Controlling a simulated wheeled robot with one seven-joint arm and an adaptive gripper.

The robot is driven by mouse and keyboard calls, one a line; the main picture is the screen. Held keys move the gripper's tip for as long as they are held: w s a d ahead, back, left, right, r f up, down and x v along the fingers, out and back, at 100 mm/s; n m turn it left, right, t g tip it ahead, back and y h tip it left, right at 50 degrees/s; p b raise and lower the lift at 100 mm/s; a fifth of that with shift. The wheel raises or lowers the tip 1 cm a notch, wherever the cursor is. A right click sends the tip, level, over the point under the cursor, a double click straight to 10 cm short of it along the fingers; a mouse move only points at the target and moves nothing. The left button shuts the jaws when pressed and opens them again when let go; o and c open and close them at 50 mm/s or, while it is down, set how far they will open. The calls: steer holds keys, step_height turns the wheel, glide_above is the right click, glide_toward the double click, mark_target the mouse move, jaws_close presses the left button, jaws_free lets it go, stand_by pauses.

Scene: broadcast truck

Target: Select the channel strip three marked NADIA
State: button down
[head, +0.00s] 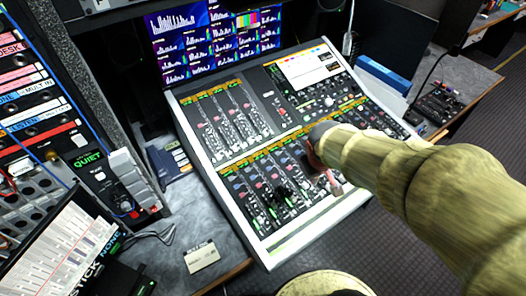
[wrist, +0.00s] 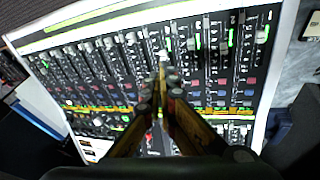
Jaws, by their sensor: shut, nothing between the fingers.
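The mixing console (head: 312,222) fills the middle of the head view, with a white frame and two banks of channel strips. Orange and green label bands cross the strips, too small to read, so I cannot tell which is marked NADIA. The console shows upside down in the wrist view, with a label band (wrist: 88,108) and a row of faders (wrist: 105,42). My gripper (wrist: 161,84) is shut and empty, its tips over the strips between the faders and the label band. Whether they touch is unclear. In the head view my arm covers part of the right strips.
A monitor with meters (head: 218,42) stands behind the console. A patch rack (head: 40,110) and a small QUIET panel (head: 90,160) are at the left. A blue-edged box (head: 385,72) is at back right.

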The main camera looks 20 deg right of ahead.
steer(key=w+d+f+n+t+p, duration=0.2)
steer(key=w+f+n+p, duration=0.2)
steer(key=w+n+p, duration=0.55)
steer(key=w+a+r+n+t+y+p, duration=0.1)
steer(key=w+a+n+t+y, duration=0.3)
steer(key=w+a+y, duration=0.3)
steer(key=w+a, duration=0.2)
steer(key=a, duration=0.2)
steer(key=shift+a, duration=0.15)
steer(key=b, duration=0.7)
glide_above(263, 165)
step_height(263, 165, down, 9)
steer(key=shift+r, duration=0.2)
steer(key=shift+f+b, duration=0.3)
steer(key=shift+f, duration=0.1)
